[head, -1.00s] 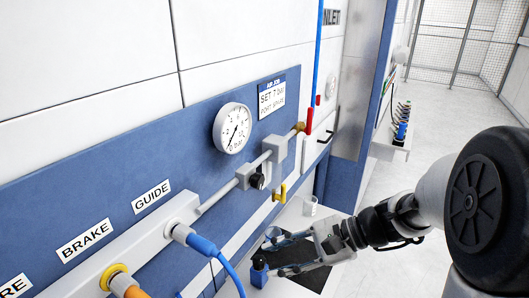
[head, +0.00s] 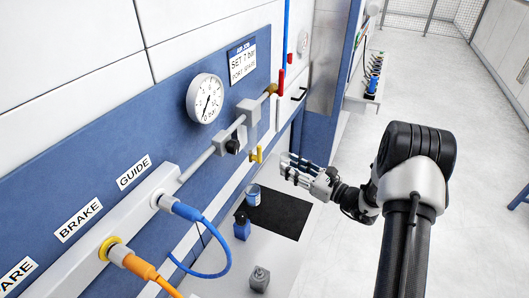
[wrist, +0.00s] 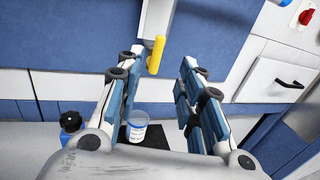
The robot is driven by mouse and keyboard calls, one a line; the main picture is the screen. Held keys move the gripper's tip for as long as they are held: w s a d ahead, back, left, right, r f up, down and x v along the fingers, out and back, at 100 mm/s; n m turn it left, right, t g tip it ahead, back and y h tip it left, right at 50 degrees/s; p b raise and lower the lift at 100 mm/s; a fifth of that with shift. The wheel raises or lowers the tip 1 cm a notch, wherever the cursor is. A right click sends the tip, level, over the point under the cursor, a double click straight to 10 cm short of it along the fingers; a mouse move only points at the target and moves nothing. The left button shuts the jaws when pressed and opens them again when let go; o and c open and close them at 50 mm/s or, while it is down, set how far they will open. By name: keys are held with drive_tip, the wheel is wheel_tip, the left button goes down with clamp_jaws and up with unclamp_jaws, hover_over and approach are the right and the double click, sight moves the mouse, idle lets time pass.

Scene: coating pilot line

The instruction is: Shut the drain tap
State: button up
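The drain tap's yellow handle (head: 257,155) sits below the grey air unit (head: 248,113) on the blue wall panel. In the wrist view the yellow handle (wrist: 156,55) hangs below a pale body, slightly tilted, ahead of and between my finger lines. My gripper (head: 284,165) is just right of the handle in the head view, apart from it. In the wrist view my gripper (wrist: 158,75) is open, with nothing between its fingers. The handle's joint to the pipe is too small to make out.
A black mat (head: 280,213) lies on the shelf below, with a clear cup (head: 253,195) and a blue bottle (head: 242,228). A grey block (head: 260,279) stands nearer. A red lever (head: 282,82) and blue hose (head: 193,211) are on the wall. Floor to the right is clear.

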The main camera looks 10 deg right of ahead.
drive_tip(key=x, duration=1.2)
drive_tip(key=shift+b, duration=0.35)
clamp_jaws()
